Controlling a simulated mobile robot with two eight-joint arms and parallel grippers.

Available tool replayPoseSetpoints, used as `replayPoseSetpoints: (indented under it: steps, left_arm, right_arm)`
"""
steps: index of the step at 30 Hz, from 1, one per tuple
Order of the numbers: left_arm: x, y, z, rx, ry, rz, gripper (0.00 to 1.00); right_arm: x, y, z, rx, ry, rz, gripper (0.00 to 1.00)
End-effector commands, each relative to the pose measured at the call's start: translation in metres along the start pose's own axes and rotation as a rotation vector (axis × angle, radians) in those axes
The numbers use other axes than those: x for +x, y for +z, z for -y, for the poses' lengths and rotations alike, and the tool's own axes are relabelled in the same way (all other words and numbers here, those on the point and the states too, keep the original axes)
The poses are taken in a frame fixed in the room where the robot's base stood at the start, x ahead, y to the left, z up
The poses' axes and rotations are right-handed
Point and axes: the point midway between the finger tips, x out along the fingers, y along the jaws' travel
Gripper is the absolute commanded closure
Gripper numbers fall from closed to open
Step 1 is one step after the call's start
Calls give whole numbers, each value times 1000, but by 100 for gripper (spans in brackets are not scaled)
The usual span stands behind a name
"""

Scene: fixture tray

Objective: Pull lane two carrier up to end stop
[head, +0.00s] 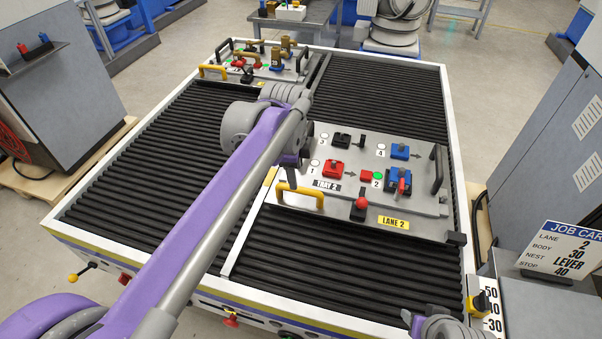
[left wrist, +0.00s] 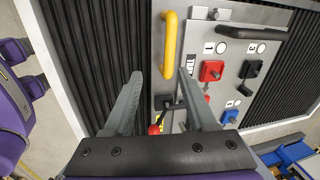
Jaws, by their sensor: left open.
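My left gripper (head: 291,178) is over the carrier's left end, close to the yellow handle. In the left wrist view the fingers (left wrist: 160,80) are open and empty, with the yellow handle (left wrist: 170,46) just ahead of their tips. I cannot make out the end stop for certain.
The carrier bears red and blue blocks and a red-knobbed lever (head: 360,206). Another carrier (head: 258,66) sits at the lane's far left. A job card (head: 560,250) reads lane 2, stop 40. A numbered scale (head: 488,309) stands front right. Rollers before the carrier are bare.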

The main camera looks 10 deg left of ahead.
Motion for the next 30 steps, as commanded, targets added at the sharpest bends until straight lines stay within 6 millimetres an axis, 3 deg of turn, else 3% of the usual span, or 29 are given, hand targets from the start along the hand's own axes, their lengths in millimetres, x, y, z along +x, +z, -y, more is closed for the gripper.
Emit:
replayPoseSetpoints:
  steps: [3,8,21,30]
  left_arm:
    - [3,-5,14,102,19,2,43]
    - [12,-6,17,136,25,2,43]
    - [90,-5,14,133,23,2,43]
    - [111,-5,14,132,22,2,43]
  right_arm:
    - [1,2,0,0,0,1,50]
    - [2,2,0,0,0,2,50]
    - [6,6,0,0,0,5,50]
    - [6,7,0,0,0,6,50]
